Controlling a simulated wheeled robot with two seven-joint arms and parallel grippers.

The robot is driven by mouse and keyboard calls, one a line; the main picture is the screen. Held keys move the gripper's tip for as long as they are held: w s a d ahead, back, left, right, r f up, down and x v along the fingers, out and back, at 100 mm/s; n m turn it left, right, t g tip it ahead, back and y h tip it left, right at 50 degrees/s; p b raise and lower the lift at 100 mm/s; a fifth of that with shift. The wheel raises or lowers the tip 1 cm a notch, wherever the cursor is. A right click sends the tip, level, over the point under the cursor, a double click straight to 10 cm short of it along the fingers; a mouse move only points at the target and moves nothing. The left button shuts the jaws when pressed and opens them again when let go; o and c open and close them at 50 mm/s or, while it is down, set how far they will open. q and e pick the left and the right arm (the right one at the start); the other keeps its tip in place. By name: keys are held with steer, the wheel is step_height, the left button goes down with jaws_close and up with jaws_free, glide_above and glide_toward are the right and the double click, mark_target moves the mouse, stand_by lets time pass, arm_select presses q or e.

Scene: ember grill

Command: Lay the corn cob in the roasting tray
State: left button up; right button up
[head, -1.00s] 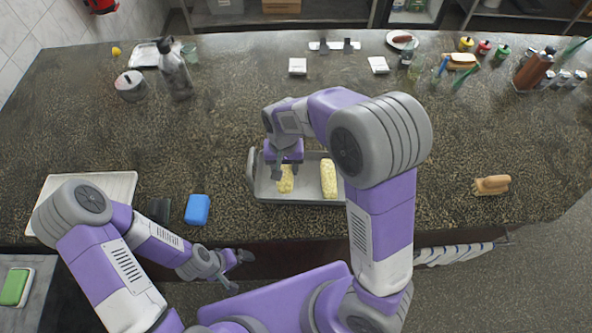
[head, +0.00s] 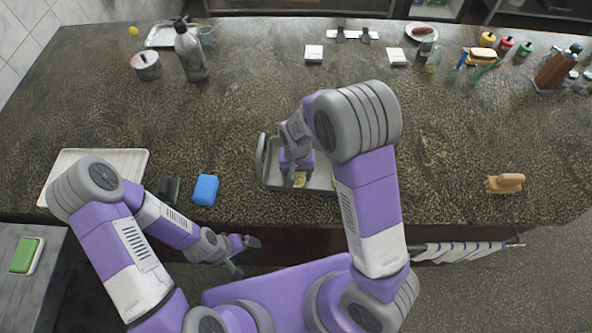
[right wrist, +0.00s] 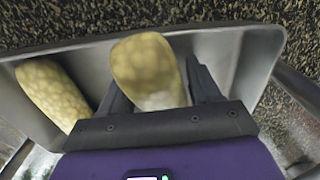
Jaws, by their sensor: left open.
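The grey metal roasting tray (head: 272,182) stands near the counter's front edge, partly hidden by my right arm. My right gripper (head: 297,176) points down inside it. In the right wrist view, one pale yellow corn cob (right wrist: 148,68) lies between the two fingers (right wrist: 156,88), which touch it on both sides. It looks nearer the camera than a second cob (right wrist: 53,92), which lies in the tray to its left. In the head view a bit of corn cob (head: 301,180) shows below the gripper. The second cob is hidden there. My left gripper (head: 243,254) is open and empty before the counter.
A blue block (head: 205,189), a dark item (head: 169,190) and a white tray (head: 72,167) lie left of the roasting tray. A brush (head: 505,183) lies to the right. Bottles and small items line the counter's back. The middle behind the tray is clear.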

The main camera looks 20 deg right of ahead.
steer(key=shift+o, duration=0.7)
steer(key=shift+w+r, duration=0.1)
steer(key=shift+w, duration=0.2)
steer(key=shift+r, duration=0.15)
step_height(320, 180, up, 12)
steer(key=shift+p, duration=0.9)
steer(key=shift+r, duration=0.1)
